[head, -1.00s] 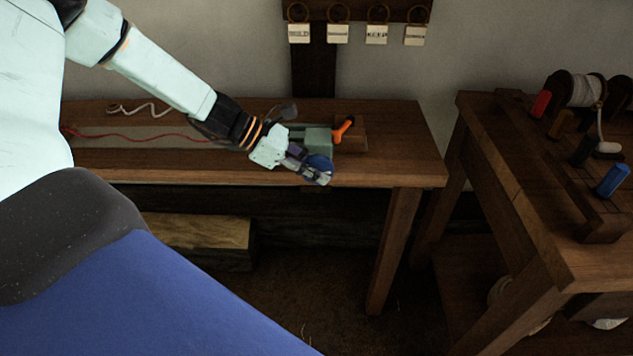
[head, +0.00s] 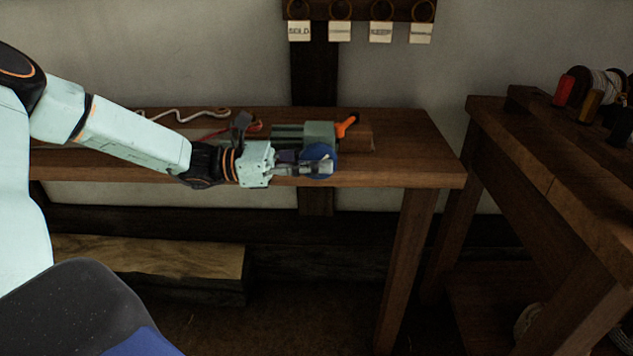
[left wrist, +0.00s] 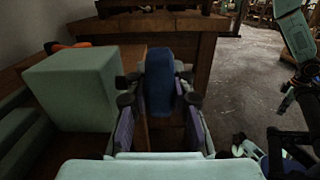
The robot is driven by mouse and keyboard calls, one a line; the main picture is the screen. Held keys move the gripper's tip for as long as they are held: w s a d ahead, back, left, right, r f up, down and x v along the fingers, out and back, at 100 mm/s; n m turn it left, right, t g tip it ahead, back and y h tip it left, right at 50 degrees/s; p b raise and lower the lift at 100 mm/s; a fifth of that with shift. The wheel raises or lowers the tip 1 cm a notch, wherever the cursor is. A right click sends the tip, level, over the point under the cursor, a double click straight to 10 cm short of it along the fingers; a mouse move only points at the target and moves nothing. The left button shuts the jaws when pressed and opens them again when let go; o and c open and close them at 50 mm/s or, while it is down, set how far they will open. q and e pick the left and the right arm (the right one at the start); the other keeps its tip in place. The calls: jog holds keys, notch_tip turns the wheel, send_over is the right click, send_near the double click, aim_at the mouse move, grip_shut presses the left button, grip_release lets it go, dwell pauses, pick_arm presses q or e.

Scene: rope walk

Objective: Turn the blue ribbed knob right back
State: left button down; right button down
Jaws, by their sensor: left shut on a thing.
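The blue ribbed knob (head: 322,152) is on the front side of a grey-green block-shaped device (head: 305,132) on the wooden bench. My left gripper (head: 318,168) reaches it from the left and is shut on the knob, its fingers partly covering it. In the left wrist view the knob (left wrist: 159,82) stands between the two fingers, and the device's pale green block (left wrist: 75,85) is just left of them. An orange handle (head: 346,126) sticks up at the device's right end. My right gripper is not seen in the head view.
The wooden bench (head: 415,150) has white and red cords lying behind my arm. A second wooden table (head: 540,160) with coloured handles and a spool stands at the right. Paper tags (head: 381,32) hang on the wall behind. A wooden beam (head: 150,258) lies below the bench.

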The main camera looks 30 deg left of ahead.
pick_arm(q)
jog(key=b, duration=0.1)
jog(key=t+h+b, duration=0.1)
jog(key=b, duration=0.1)
jog(key=shift+f+h, duration=0.25)
jog(key=shift+h, duration=0.05)
jog(key=shift+t+h+b, duration=0.5)
jog(key=shift+h+b, duration=0.3)
jog(key=shift+b, duration=0.35)
jog(key=shift+t+h, duration=0.4)
jog(key=shift+h, duration=0.2)
jog(key=shift+r+t+h+b, duration=0.1)
jog(key=shift+t+h+b, duration=0.2)
jog(key=shift+t+h, duration=0.45)
jog(key=shift+h, duration=0.45)
jog(key=c, duration=1.4)
grip_release()
jog(key=shift+c, duration=0.2)
